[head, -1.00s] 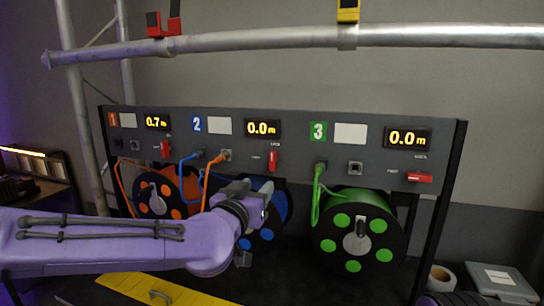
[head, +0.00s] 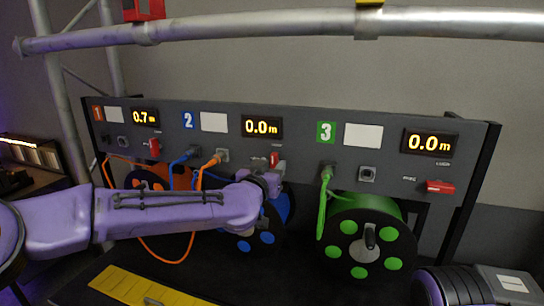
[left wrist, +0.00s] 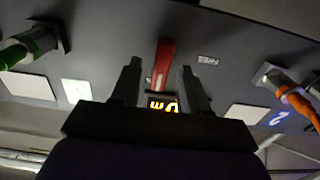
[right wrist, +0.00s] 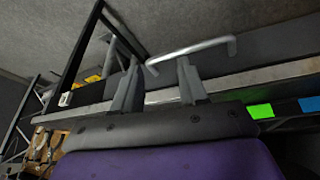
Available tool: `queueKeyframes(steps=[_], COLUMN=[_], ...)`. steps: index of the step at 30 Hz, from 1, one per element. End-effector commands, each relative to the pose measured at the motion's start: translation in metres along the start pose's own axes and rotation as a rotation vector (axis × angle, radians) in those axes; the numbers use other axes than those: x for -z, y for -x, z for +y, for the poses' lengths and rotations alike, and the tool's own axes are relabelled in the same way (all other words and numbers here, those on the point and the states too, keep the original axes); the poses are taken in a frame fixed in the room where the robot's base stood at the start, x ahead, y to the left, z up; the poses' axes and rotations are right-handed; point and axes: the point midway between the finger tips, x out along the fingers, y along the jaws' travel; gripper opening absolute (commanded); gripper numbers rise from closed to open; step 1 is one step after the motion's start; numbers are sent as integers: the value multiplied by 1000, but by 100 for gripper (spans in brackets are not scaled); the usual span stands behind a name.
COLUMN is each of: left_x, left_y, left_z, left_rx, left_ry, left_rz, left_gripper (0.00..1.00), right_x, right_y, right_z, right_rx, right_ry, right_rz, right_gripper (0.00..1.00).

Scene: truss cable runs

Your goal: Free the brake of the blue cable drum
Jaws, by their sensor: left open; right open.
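The blue cable drum (head: 264,239) sits under panel section 2, partly hidden by my left arm. Its brake lever (head: 274,160) is a small red handle on the panel, right of the orange plug, and looks upright. My left gripper (head: 279,172) is open at the lever. In the left wrist view the red lever (left wrist: 163,62) stands between the two open fingers (left wrist: 161,72); I see no clear contact. My right gripper (right wrist: 157,88) is open and empty in the right wrist view, close to a pale bar handle.
Drum 1's red lever (head: 154,147) is upright; the green drum's lever (head: 440,187) lies sideways. An orange cable (head: 190,250) hangs in front of the panel below my left arm. A yellow strip (head: 140,288) lies in front. A truss tube (head: 250,25) crosses above.

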Motion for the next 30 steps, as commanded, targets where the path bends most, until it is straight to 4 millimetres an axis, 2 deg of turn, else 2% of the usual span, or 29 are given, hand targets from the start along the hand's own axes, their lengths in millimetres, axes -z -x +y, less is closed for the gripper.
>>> queueKeyframes(steps=[4,11,12,16,30], left_x=[1,0,0,0,-2], left_y=[-13,-14,-14,-14,-14], left_z=[0,-1,-1,-1,-2], left_rx=[1,2,2,2,3], left_ry=[0,-1,-1,-1,75], left_rz=[1,1,1,1,0], left_gripper=[45,45,41,0,0], right_x=[3,2,2,2,1], right_y=[7,6,6,6,2], right_z=[1,1,1,1,0], right_rx=[0,0,0,0,0], right_ry=[0,0,0,0,0], right_rz=[0,0,0,0,0], right_gripper=[43,43,43,43,43])
